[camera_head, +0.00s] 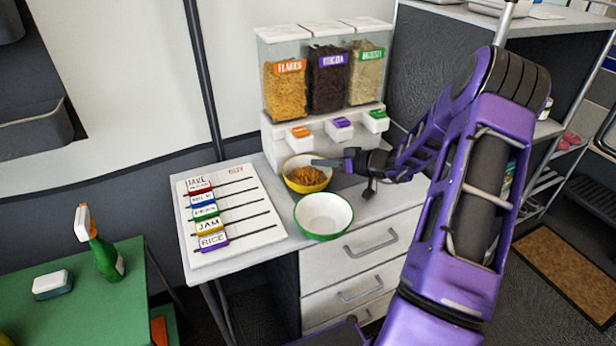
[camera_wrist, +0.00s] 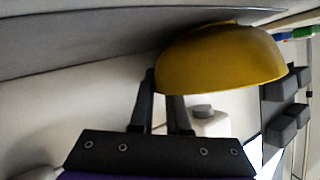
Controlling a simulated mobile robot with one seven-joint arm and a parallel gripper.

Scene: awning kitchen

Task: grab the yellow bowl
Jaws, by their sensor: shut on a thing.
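The yellow bowl (camera_head: 306,190) holds brown flakes. It is below the dispenser's spouts on the counter, behind a white bowl; I cannot tell whether it touches the counter. In the wrist view the yellow bowl (camera_wrist: 220,62) fills the upper middle and right. My gripper (camera_head: 318,162) reaches it from the right, at its rim. In the wrist view my gripper (camera_wrist: 160,88) has its fingers close together, shut on the bowl's edge. The bowl's wall hides part of one finger.
The green-rimmed white bowl (camera_head: 323,214) stands close in front. A cereal dispenser (camera_head: 280,137) rises behind. A labelled board (camera_head: 235,233) lies to the left. A green table (camera_head: 80,315) holds a spray bottle (camera_head: 104,255) and a sponge (camera_head: 53,285). A shelf unit stands at right.

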